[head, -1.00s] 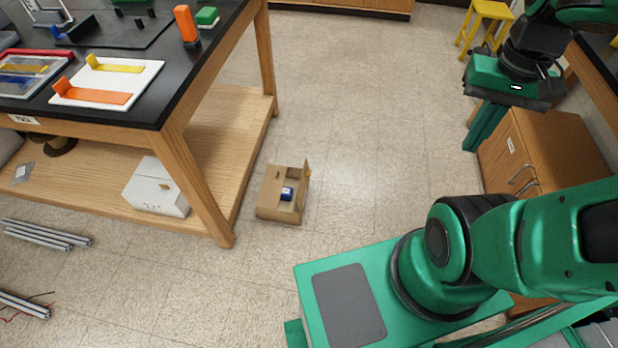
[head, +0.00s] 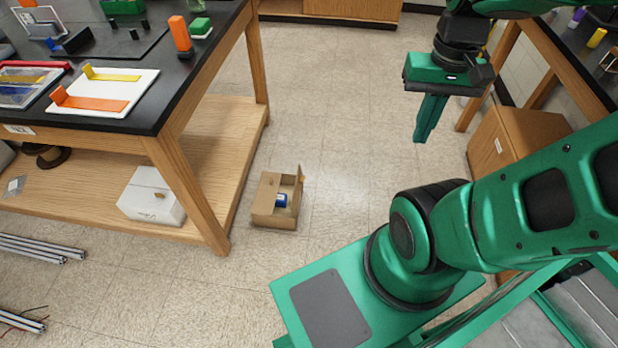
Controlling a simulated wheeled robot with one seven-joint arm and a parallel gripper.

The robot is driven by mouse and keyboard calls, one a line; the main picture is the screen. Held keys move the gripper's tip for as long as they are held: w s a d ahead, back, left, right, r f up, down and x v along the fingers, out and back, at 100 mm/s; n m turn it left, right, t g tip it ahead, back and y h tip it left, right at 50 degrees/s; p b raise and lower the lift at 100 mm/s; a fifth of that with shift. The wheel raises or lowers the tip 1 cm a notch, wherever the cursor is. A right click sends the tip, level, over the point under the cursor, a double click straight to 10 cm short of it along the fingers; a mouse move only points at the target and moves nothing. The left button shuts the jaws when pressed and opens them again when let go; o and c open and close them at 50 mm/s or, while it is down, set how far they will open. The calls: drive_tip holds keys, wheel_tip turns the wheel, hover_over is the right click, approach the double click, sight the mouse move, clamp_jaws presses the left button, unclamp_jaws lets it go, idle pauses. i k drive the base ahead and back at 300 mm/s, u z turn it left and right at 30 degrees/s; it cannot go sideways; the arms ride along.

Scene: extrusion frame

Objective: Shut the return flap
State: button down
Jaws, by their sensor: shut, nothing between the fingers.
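A small open cardboard box (head: 265,212) stands on the floor beside the near right leg of the workbench. A cardboard flap (head: 298,190) stands up along its right side, open. A blue item (head: 281,200) lies inside the box; the rest of the inside is partly hidden. My green gripper (head: 425,138) hangs over the floor to the upper right of the box, well apart from it. Its fingers point down, are together and hold nothing.
The workbench (head: 180,122) with its low wooden shelf is on the left. A white box (head: 150,200) sits on that shelf. Metal extrusions (head: 40,250) lie on the floor at left. The floor (head: 340,150) between is clear.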

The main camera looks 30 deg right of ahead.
sight(300, 176)
drive_tip(key=i, duration=0.95)
